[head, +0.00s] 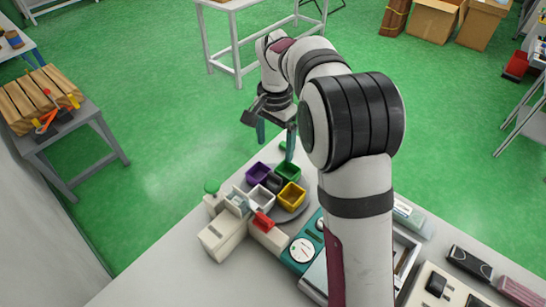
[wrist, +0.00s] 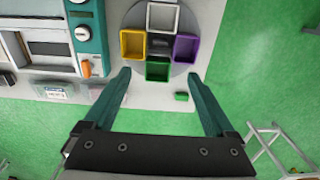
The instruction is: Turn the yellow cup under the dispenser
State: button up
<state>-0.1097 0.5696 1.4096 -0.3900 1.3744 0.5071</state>
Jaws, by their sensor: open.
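The yellow cup (head: 291,195) is a square open cup on a round grey turntable (head: 303,211), beside purple (head: 258,172), green (head: 288,169) and white (head: 258,194) cups. A beige machine (head: 222,236), apparently the dispenser, stands at the turntable's near-left side, closest to the white cup. In the wrist view the yellow cup (wrist: 133,44) is on the left and the green cup (wrist: 157,71) is closest to my gripper. My gripper (head: 276,139) is open and empty beyond the turntable's far side, its fingers apart. The spout is too small to make out clearly.
A teal device with a white dial (head: 302,250) stands right of the beige machine. A red block (head: 263,222) sits at the machine near the yellow cup. Bare white tabletop lies at the near left.

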aim_at(275, 176)
notch_tip(275, 176, down, 12)
jog(key=shift+r, duration=0.15)
jog(key=shift+c, duration=0.3)
grip_shut()
